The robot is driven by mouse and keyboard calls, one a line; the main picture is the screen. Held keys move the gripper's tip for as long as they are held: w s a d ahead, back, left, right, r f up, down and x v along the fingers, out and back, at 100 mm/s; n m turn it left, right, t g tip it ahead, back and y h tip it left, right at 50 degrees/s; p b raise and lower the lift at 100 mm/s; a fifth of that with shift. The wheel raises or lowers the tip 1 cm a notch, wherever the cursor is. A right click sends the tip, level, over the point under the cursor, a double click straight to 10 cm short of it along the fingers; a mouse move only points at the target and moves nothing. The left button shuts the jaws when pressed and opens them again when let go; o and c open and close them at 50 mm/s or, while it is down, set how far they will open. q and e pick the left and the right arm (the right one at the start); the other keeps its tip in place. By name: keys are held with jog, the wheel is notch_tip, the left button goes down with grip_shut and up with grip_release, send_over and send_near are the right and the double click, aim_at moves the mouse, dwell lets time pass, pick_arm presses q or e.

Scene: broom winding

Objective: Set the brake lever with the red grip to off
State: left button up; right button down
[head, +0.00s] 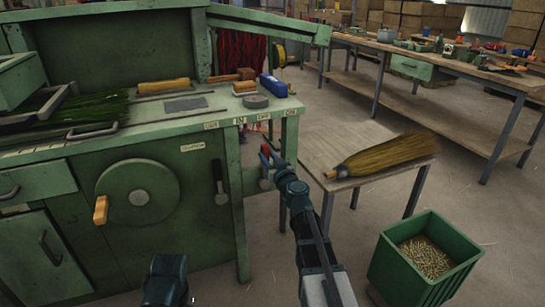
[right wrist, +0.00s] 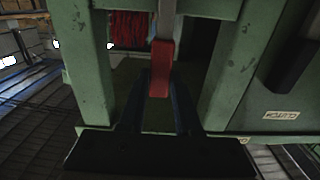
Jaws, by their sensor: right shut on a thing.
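The red grip (head: 265,150) of the brake lever shows at the right end of the green workbench, below its top edge. My right gripper (head: 269,158) reaches up to it from below and partly covers it. In the right wrist view the red grip (right wrist: 159,70) stands between the two dark fingers, and the gripper is shut on it. A grey metal shaft (right wrist: 166,22) runs from the grip to the top of that view. My left gripper's fingers are not in view.
A dark-handled lever (head: 219,184) and a wheel (head: 138,194) with an orange handle are on the bench front. A small table (head: 335,150) with a broom head (head: 390,155) stands to the right. A green bin (head: 400,277) stands on the floor beside it.

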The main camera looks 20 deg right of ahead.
jog(key=shift+a, duration=0.25)
jog(key=c, duration=0.6)
grip_release()
jog(key=shift+s, duration=0.1)
